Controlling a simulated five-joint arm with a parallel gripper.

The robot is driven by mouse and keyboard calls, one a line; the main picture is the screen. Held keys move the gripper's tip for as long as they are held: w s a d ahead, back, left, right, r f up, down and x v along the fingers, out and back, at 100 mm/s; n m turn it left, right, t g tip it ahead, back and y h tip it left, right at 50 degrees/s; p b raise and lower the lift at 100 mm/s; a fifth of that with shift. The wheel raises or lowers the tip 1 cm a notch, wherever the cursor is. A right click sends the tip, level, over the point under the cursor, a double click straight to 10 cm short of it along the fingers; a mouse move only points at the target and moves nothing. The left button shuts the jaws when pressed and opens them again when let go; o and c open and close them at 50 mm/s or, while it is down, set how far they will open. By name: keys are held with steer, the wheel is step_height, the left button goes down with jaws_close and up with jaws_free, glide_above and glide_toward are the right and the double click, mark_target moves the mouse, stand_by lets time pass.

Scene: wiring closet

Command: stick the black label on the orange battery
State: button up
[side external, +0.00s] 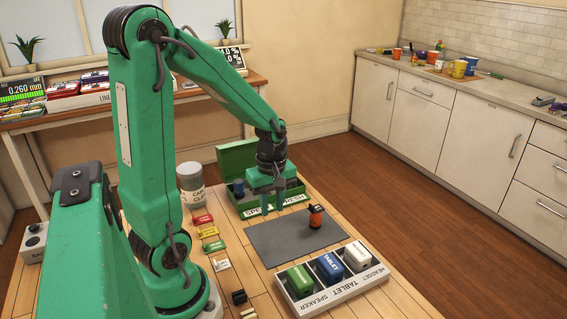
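The orange battery (315,220), with a dark top, stands upright on the right part of a grey mat. A small black label (239,296) lies at the front end of a row of coloured labels on the wooden table, left of the mat. My gripper (273,208) points down above the back of the mat, left of the battery and apart from it. Its two fingers are spread, and I see nothing between them. The black label is far from my gripper, toward the front.
Red (203,219), yellow (208,232), green (214,245) and white (221,264) labels lie behind the black one. A white tray (337,291) holds green, blue and white items at the front. An open green box (257,157) and a grey canister (191,185) stand behind.

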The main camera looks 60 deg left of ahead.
steer(key=s, duration=0.2)
glide_above(271, 242)
steer(key=f, duration=0.7)
steer(key=shift+s+f, duration=0.1)
steer(key=shift+s, duration=0.15)
steer(key=shift+w+f, duration=0.25)
steer(key=shift+f, duration=0.6)
steer(key=shift+w+d+r+m, duration=0.15)
steer(key=shift+w+r+m, duration=0.15)
steer(key=shift+r, duration=0.3)
steer(key=s+d+r+m+t, duration=0.2)
steer(key=d+r+m, duration=0.3)
steer(key=r+m, duration=0.3)
steer(key=s+d+r+m+t, duration=0.2)
steer(key=d+r+m, duration=0.4)
steer(key=r, duration=0.8)
steer(key=m+t, duration=0.1)
steer(key=m, duration=0.2)
steer(key=shift+s+d+r+t, duration=0.25)
steer(key=shift+d+t, duration=0.05)
